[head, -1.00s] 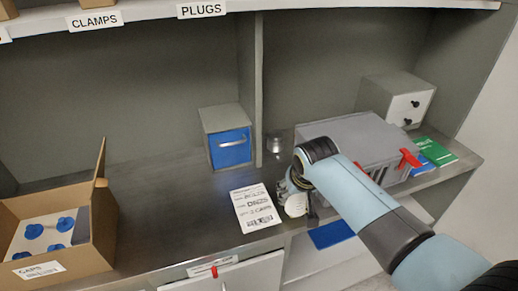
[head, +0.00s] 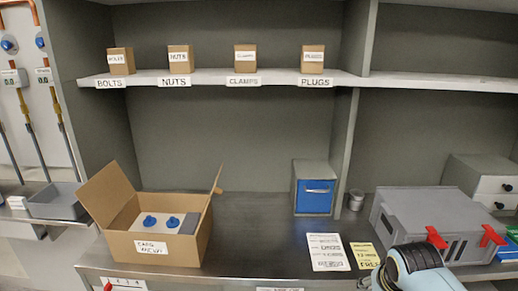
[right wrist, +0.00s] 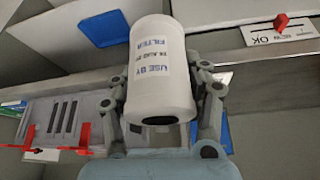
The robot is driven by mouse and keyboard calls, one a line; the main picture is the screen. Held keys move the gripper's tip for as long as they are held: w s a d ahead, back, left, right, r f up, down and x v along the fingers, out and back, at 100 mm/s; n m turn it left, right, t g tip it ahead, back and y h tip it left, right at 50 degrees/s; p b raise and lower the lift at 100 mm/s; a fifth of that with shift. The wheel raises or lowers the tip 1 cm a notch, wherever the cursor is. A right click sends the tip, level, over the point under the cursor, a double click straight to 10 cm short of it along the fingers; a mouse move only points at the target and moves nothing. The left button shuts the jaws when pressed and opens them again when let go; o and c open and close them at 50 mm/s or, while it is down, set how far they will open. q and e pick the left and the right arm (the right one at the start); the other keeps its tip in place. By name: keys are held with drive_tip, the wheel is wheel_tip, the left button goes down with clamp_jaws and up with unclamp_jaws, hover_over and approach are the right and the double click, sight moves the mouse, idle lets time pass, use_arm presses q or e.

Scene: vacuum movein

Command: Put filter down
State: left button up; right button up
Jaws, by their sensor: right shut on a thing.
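The filter (right wrist: 160,68) is a white cylinder with printed text reading "FILTER" and "USE BY" and a dark hole in its near end. In the right wrist view my right gripper (right wrist: 165,95) is shut on it, with one finger along each side. In the head view my right arm comes in at the lower right, and the gripper (head: 372,283) is mostly cut off by the bottom edge. The filter cannot be made out there. A grey housing (head: 412,205) with red latches sits on the bench just beyond my right arm. My left gripper is not in view.
An open cardboard box (head: 190,245) with blue caps stands at the left of the bench (head: 265,235). A white paper (head: 327,252) and a yellow note (head: 365,255) lie near the front edge. A blue-fronted bin (head: 314,190) and small metal cup (head: 355,200) stand behind. The bench between box and paper is clear.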

drive_tip(key=b+x, duration=0.1)
drive_tip(key=x, duration=0.1)
drive_tip(key=b+x, duration=0.1)
drive_tip(key=shift+s+f+b, duration=0.2)
drive_tip(key=shift+f+b, duration=0.1)
drive_tip(key=shift+f, duration=0.1)
use_arm(q)
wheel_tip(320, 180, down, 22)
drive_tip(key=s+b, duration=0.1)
drive_tip(key=b, duration=1.7)
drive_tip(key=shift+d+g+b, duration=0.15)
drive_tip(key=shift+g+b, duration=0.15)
drive_tip(key=shift+b, duration=0.05)
use_arm(e)
wheel_tip(320, 180, down, 20)
drive_tip(key=shift+s+r, duration=0.25)
drive_tip(key=shift+s, duration=0.2)
drive_tip(key=shift+a, duration=0.1)
drive_tip(key=shift+a, duration=0.1)
